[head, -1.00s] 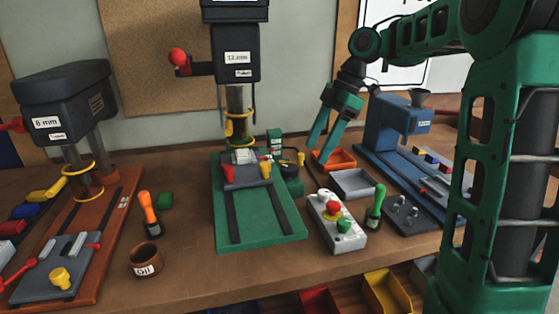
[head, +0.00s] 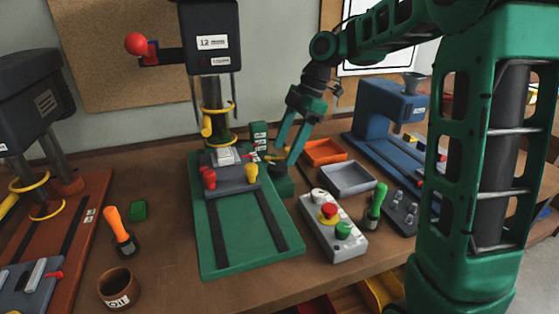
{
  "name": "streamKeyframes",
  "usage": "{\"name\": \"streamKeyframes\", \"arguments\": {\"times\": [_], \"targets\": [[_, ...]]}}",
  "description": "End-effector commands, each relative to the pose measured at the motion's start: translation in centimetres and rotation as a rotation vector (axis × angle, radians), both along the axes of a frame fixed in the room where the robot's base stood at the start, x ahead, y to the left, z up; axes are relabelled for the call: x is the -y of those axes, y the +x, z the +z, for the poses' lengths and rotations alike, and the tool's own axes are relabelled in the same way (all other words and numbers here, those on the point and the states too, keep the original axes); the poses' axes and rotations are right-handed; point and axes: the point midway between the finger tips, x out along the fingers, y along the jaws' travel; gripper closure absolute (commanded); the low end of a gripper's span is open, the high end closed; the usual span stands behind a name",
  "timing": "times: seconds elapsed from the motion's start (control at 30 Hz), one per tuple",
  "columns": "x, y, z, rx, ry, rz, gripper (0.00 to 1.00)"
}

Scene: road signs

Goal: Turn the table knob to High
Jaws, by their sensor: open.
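The green drill press in the middle has a green base table (head: 225,235) with dark slots. At the table's back right is a dark round knob (head: 278,169), with a small yellow part near its top left. Behind it stands a green post with small white labels (head: 259,137), too small to read. My gripper (head: 287,154) is open and empty, its two green fingers pointing down just above and behind the knob. I cannot tell whether they touch it. The knob's setting cannot be read.
A vise with red and yellow handles (head: 232,180) sits left of the knob. An orange tray (head: 325,152), a grey tray (head: 347,179) and a button box (head: 333,226) stand to the right. A green-handled tool (head: 376,205) stands beside the box. The table's front is clear.

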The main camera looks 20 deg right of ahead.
Motion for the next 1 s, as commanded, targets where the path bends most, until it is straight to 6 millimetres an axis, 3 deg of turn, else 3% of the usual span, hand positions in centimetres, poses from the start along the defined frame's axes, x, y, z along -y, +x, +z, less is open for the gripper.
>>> {"name": "streamKeyframes", "arguments": {"times": [0.3, 0.67, 0.7, 0.87, 1.0], "targets": [[-1.7, 0.0, -3.7, 0.000, 0.000, 0.002, 0.37], [-1.9, 0.0, -4.2, 0.000, -0.001, 0.001, 0.37], [-1.9, 0.0, -4.2, 0.000, -0.001, 0.001, 0.40], [-1.9, 0.0, -4.2, 0.002, -0.001, 0.001, 0.78], [-1.6, 0.0, -4.2, 0.002, -0.001, -0.003, 0.78]]}}
